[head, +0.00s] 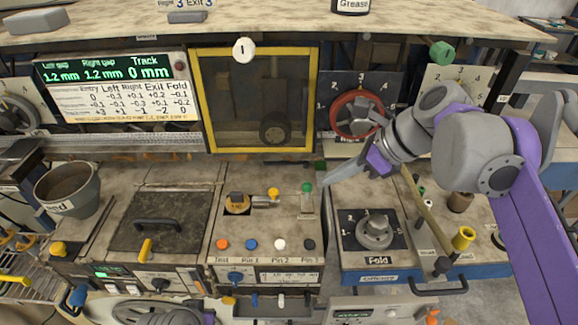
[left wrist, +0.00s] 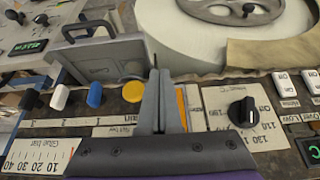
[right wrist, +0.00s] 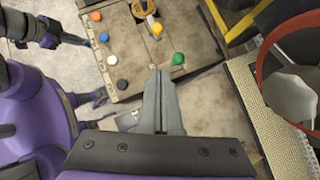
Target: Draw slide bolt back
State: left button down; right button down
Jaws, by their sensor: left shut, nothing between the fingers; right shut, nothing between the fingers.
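The slide bolt (head: 263,201) appears to be the short metal bar with an upright yellow knob (head: 273,191) on the middle panel, beside an orange round piece (head: 236,204). In the right wrist view the yellow knob (right wrist: 157,29) stands past my fingertips. My right gripper (head: 324,183) is shut and empty, right of the bolt and close to a green knob (head: 307,187). The green knob shows just right of the fingertips in the right wrist view (right wrist: 178,59). My left gripper (left wrist: 159,72) is shut and empty, above a different panel with a black dial (left wrist: 243,112).
A yellow-framed dark window (head: 315,100) stands behind the panel. A red handwheel (head: 357,114) is at its right. Orange, blue, white and black buttons (head: 280,244) line the panel front. A Fold dial (head: 374,231) lies right, a handled lid (head: 158,224) left.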

send_near(276, 197)
jog(key=f, duration=0.3)
jog(key=shift+s+f, duration=0.2)
jog(key=shift+s, duration=0.05)
jog(key=shift+w+a, duration=0.25)
jog(key=shift+a, duration=0.25)
jog(key=shift+w+a, duration=0.25)
jog(key=shift+a, duration=0.25)
jog(key=shift+w+a+f, duration=0.25)
jog(key=shift+w+a, duration=0.15)
jog(key=shift+a, duration=0.05)
pick_arm(q)
jog(key=shift+s+r, duration=0.35)
pick_arm(e)
jog(key=shift+s, duration=0.1)
